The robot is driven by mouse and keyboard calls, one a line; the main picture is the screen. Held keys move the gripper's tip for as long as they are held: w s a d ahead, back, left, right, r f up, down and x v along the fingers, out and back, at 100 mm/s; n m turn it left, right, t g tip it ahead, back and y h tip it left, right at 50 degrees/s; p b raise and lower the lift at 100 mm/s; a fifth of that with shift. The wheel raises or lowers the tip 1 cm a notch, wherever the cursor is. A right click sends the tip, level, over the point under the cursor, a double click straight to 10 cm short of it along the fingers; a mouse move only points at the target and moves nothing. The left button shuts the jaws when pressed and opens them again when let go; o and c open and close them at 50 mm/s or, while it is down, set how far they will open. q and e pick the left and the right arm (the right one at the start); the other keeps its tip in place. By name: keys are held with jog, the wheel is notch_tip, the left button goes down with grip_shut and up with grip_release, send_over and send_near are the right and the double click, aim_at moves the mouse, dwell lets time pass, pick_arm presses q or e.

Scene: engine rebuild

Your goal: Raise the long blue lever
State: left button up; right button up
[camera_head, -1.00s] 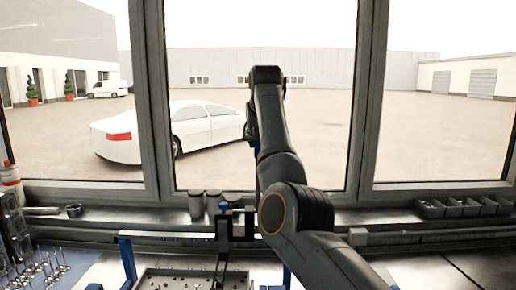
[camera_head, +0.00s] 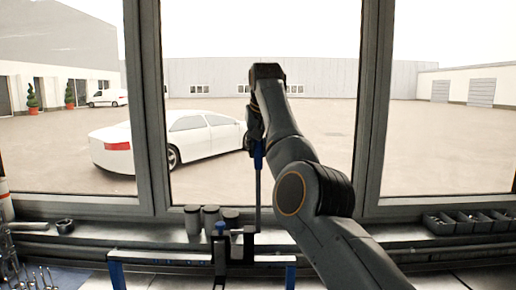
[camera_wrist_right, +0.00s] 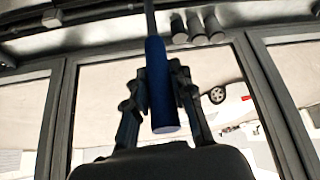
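The long lever has a blue grip (camera_head: 259,149) and a thin dark rod (camera_head: 258,195). In the head view it stands nearly upright above the black bracket (camera_head: 233,245) on the blue frame. My right gripper (camera_head: 255,130) is at the top of the lever, partly hidden by my arm. In the right wrist view the blue grip (camera_wrist_right: 160,85) lies between the two fingers of my right gripper (camera_wrist_right: 159,75), which close on its sides. My left gripper is not in view.
A blue frame (camera_head: 170,256) stands on the bench. Several dark cylinders (camera_head: 193,219) stand on the sill behind it. A compartment tray (camera_head: 465,220) is at the right, and small tools (camera_head: 40,275) are at the left. Windows rise behind the bench.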

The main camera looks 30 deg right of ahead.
jog(key=o, duration=0.4)
jog(key=shift+f, duration=0.45)
jog(key=shift+o, duration=0.4)
jog(key=shift+w+d, duration=0.25)
jog(key=shift+s+a+r, duration=0.15)
jog(key=shift+s+r, duration=0.1)
jog(key=shift+r, duration=0.25)
jog(key=v, duration=1.1)
jog(key=shift+w, duration=0.1)
jog(key=shift+f, duration=0.15)
